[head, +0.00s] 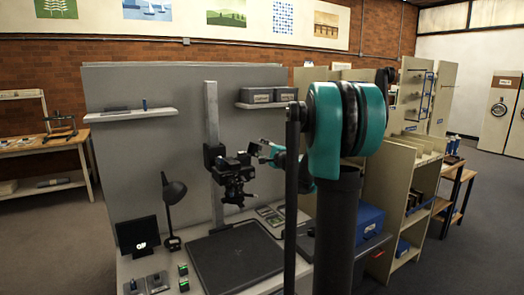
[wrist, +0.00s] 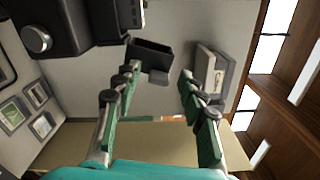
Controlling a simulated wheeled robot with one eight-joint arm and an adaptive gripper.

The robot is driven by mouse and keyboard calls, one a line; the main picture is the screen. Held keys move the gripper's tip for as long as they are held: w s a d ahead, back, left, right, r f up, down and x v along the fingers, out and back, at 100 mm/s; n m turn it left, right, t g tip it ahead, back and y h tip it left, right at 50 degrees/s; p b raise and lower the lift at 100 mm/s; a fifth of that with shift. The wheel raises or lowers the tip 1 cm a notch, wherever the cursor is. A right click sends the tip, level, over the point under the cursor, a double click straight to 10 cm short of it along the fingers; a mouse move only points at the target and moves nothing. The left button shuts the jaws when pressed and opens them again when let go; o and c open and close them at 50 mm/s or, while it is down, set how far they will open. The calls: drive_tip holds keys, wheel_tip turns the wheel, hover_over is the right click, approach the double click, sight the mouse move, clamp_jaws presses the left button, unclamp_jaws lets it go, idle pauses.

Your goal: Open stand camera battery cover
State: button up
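The stand camera (head: 237,172) is a black body on a bracket of the upright grey column (head: 213,130), lens side down. My gripper (head: 262,150) is at the camera's right side in the head view. In the wrist view the black camera body (wrist: 85,22) fills the upper left. My gripper (wrist: 160,82) is open there, its two green-padded fingers apart. A dark box-like part (wrist: 150,52) with a small grey block shows beyond and between the fingertips. I cannot tell whether it is the battery cover, or whether a finger touches it.
A black baseboard (head: 220,260) lies on the desk below the camera. A desk lamp (head: 172,205) and small screen (head: 138,235) stand left. A shelf with grey boxes (head: 258,95) is on the panel behind; a blue box (head: 369,222) is at right.

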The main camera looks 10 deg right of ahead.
drive_tip(key=shift+s, duration=0.1)
drive_tip(key=v, duration=1.1)
drive_tip(key=shift+s, duration=0.35)
drive_tip(key=shift+d, duration=0.15)
drive_tip(key=s+a+f+n+g, duration=0.9)
drive_tip(key=s+a+f, duration=0.45)
drive_tip(key=f, duration=0.35)
drive_tip(key=s+d+f+n+g+h, duration=0.2)
drive_tip(key=s+d+f+n, duration=0.1)
drive_tip(key=s+f, duration=0.4)
drive_tip(key=s+d+f+n+g+h, duration=0.2)
drive_tip(key=s+f+n, duration=0.3)
drive_tip(key=s, duration=0.7)
wheel_tip(320, 180, down, 2)
drive_tip(key=shift+d+f+h, duration=0.15)
drive_tip(key=shift+d+h, duration=0.4)
drive_tip(key=shift+h, duration=0.25)
